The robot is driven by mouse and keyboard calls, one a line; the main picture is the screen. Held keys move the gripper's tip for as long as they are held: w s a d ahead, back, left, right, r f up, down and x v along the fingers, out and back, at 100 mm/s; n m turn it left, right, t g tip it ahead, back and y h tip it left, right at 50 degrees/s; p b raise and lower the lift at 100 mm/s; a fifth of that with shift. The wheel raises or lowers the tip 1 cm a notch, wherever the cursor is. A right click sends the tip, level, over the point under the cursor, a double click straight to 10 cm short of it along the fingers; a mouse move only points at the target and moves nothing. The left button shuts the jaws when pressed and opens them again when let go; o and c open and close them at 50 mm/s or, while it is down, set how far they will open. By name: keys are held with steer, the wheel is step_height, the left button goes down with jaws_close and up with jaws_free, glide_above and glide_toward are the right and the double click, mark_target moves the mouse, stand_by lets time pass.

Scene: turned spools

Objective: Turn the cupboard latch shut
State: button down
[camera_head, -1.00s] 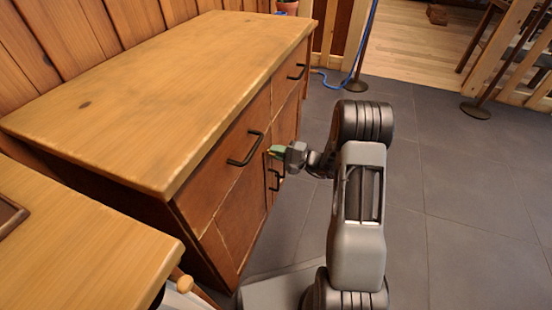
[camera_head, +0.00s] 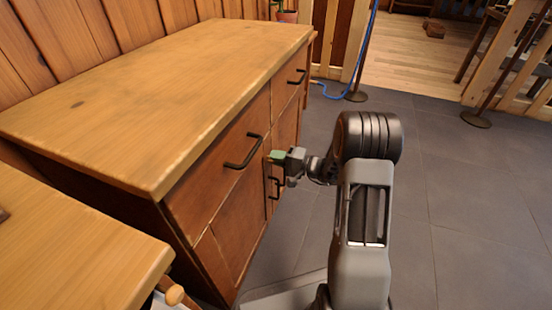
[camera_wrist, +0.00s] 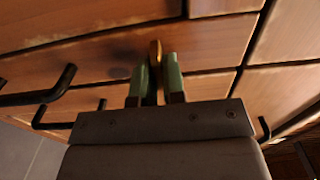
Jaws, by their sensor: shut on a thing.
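The cupboard (camera_head: 238,220) is a brown wooden cabinet with black bar handles and a light wooden top. The latch (camera_wrist: 155,58) is a small brass-coloured piece standing up between my fingers in the wrist view, against the cupboard front. My gripper (camera_wrist: 158,80) has green fingertips, one on each side of the latch, and is shut on it. In the head view my gripper (camera_head: 276,157) is at the cupboard front, just right of a drawer handle (camera_head: 244,151) and above a door handle (camera_head: 275,187). The latch is hidden there by the fingers.
Another wooden counter (camera_head: 75,255) stands at the lower left, with a round wooden knob (camera_head: 175,295) at its edge. Grey floor (camera_head: 460,190) is open to the right. A post with a blue rope (camera_head: 357,75) stands behind.

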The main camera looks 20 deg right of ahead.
steer(key=shift+w+d, duration=0.1)
steer(key=c, duration=1.2)
jaws_free()
steer(key=shift+p+v, duration=1.95)
steer(key=shift+v, duration=4.95)
